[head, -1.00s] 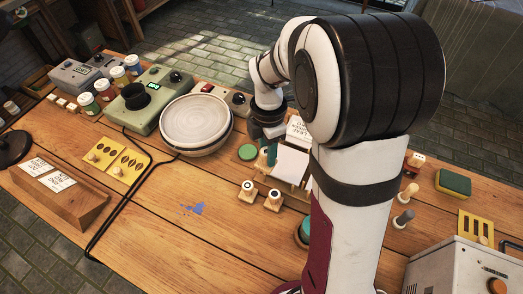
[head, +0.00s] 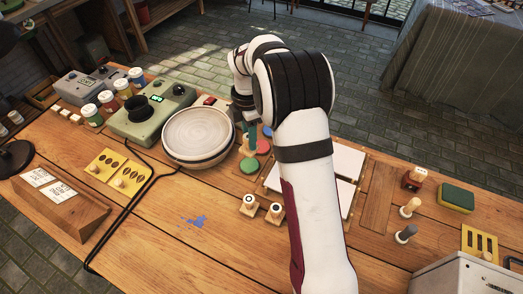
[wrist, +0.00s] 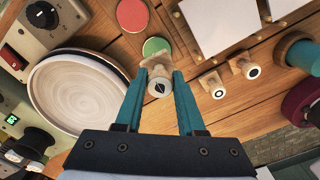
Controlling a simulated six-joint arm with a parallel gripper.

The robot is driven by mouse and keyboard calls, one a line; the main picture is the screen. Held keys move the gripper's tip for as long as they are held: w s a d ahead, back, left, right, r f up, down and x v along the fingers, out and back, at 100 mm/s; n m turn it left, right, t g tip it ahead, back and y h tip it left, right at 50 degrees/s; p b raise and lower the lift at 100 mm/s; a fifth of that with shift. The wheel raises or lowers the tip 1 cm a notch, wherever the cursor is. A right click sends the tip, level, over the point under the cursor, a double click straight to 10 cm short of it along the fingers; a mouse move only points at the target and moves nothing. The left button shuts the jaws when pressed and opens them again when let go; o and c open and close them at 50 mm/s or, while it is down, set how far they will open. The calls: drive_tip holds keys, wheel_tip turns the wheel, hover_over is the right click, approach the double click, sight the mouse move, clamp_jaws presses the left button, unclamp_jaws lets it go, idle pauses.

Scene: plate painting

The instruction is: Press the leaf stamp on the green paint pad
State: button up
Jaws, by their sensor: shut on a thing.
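My gripper (wrist: 160,88) has two teal fingers, shut on the leaf stamp (wrist: 159,90), a small wooden stamp with a dark leaf mark on its pale round top. In the head view, my gripper (head: 248,134) hangs just behind the green paint pad (head: 249,166), right of the plate. The green pad (wrist: 156,46) also shows in the wrist view, just beyond the stamp. The stamp's underside is hidden, and I cannot tell whether it touches anything.
A white plate (head: 199,132) sits on a round stand close to the left. A red pad (head: 263,146) and a blue pad (head: 268,130) are beside the green one. Two more wooden stamps (head: 249,204) stand in front. White tiles (head: 343,157) lie to the right.

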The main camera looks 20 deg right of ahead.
sight(249, 152)
drive_tip(key=shift+w+a+f, duration=0.1)
drive_tip(key=shift+w+f, duration=0.15)
drive_tip(key=shift+f, duration=2.8)
drive_tip(key=shift+f, duration=0.6)
drive_tip(key=shift+r, duration=3.55)
